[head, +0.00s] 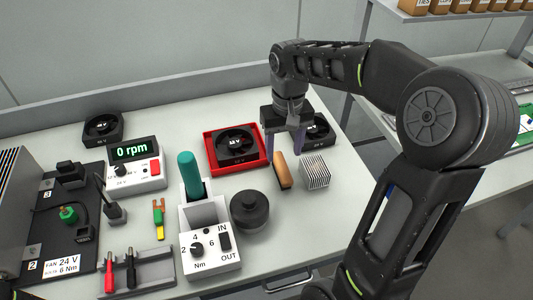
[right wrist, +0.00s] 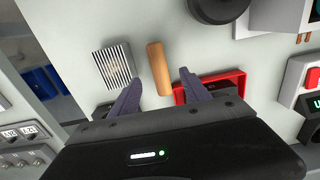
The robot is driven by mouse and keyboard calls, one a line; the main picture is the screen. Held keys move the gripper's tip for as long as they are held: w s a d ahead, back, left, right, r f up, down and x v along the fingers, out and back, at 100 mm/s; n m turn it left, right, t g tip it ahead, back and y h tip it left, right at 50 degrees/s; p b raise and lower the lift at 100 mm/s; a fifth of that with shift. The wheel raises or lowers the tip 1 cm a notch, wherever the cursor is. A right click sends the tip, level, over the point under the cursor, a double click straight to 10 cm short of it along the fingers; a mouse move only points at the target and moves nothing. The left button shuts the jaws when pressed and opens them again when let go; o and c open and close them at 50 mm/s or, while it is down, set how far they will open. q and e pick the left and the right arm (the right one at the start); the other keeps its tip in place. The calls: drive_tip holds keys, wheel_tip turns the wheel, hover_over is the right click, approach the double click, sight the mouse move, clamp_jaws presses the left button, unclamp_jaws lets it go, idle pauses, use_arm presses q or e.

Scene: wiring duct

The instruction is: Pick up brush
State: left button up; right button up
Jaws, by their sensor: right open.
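The brush (head: 282,170) shows as a tan wooden bar lying on the light table, just left of a striped metal block. In the right wrist view the brush (right wrist: 158,68) lies ahead of my fingers, lined up with the gap between them. My right gripper (head: 284,151) is open and empty, fingers pointing down, above the far end of the brush. Its two purple-grey fingers (right wrist: 157,80) also show in the right wrist view, one to each side of the brush's near end. The brush's underside is hidden.
The finned block (head: 314,171) stands close right of the brush; a red tray (head: 210,152) with a fan is left of it. Another fan (head: 320,130) sits behind. A black round knob (head: 249,211) and a torque box (head: 211,250) stand front left. The table front right is clear.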

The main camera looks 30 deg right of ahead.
sight(283, 167)
drive_tip(key=shift+w, duration=0.1)
drive_tip(key=shift+r, duration=0.1)
drive_tip(key=shift+s, duration=0.2)
drive_tip(key=shift+w+f, duration=0.1)
drive_tip(key=shift+f, duration=1.25)
drive_tip(key=shift+w+d+f+p, duration=0.1)
drive_tip(key=shift+f+p, duration=0.5)
drive_tip(key=shift+f, duration=2)
clamp_jaws()
